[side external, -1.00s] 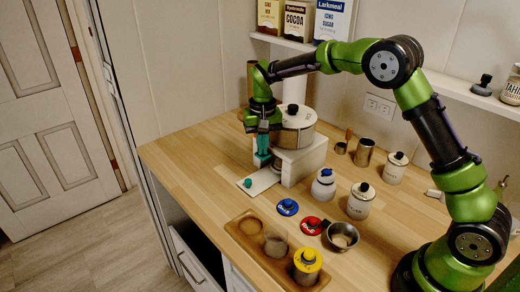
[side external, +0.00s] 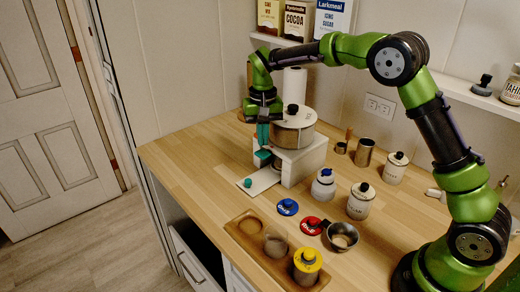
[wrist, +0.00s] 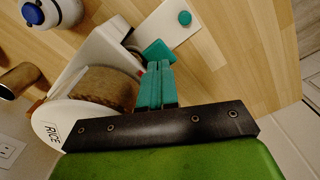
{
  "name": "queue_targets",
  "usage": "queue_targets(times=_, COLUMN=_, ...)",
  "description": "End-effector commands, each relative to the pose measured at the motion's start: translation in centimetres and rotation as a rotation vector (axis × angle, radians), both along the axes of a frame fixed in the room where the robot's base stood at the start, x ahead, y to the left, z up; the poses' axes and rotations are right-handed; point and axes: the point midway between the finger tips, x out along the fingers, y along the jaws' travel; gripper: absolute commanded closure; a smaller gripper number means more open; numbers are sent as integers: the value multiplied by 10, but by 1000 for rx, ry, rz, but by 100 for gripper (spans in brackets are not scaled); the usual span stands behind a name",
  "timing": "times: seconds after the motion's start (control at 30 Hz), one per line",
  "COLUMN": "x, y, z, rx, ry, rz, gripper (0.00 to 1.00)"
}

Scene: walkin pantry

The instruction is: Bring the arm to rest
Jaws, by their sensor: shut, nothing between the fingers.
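My gripper (side external: 263,142) has teal fingers, shut together with nothing between them. It points down just above the teal block (side external: 263,154) on the front of a white stand (side external: 301,165). In the wrist view my fingers (wrist: 157,72) end close to the teal block (wrist: 159,52); I cannot tell whether they touch it. A round container (side external: 295,136) sits on the stand; in the wrist view its white lid reads RICE (wrist: 60,128). A teal knob (side external: 248,183) sits on the white plate in front of the stand.
A wooden tray (side external: 244,244) holds a jar with a yellow lid (side external: 307,262). Blue (side external: 287,207) and red (side external: 311,226) lids, a metal bowl (side external: 342,236) and white canisters (side external: 359,201) stand nearby. A shelf (side external: 455,88) runs along the wall. The counter's left part is clear.

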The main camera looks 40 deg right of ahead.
Motion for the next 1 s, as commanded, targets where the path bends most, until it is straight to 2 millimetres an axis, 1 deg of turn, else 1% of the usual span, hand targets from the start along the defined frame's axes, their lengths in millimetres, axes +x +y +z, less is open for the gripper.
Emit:
queue_targets(times=0.17, x=2, y=0, z=0, rx=-2, ry=-8, rz=9, gripper=100)
queue_targets(times=0.2, x=2, y=0, z=-2, rx=-1, ry=-12, rz=20, gripper=100)
queue_targets(times=0.27, x=-4, y=1, z=-12, rx=4, ry=0, rz=36, gripper=100)
queue_targets(times=0.33, x=-15, y=2, z=-12, rx=15, ry=-5, rz=55, gripper=100)
queue_targets(times=0.37, x=-20, y=3, z=-9, rx=22, ry=-14, rz=64, gripper=100)
queue_targets(times=0.47, x=-46, y=5, z=9, rx=46, ry=-57, rz=92, gripper=100)
queue_targets(times=0.57, x=-75, y=6, z=31, rx=70, ry=-117, rz=114, gripper=100)
queue_targets(times=0.67, x=-107, y=8, z=51, rx=89, ry=-183, rz=134, gripper=100)
queue_targets(times=0.7, x=-120, y=9, z=59, rx=96, ry=-211, rz=139, gripper=100)
queue_targets(times=0.77, x=-141, y=10, z=68, rx=104, ry=-255, rz=148, gripper=100)
queue_targets(times=0.8, x=-154, y=10, z=73, rx=109, ry=-285, rz=153, gripper=100)
queue_targets(times=0.9, x=-187, y=11, z=84, rx=118, ry=-359, rz=162, gripper=100)
queue_targets(times=1.0, x=-219, y=12, z=89, rx=125, ry=-434, rz=167, gripper=100)
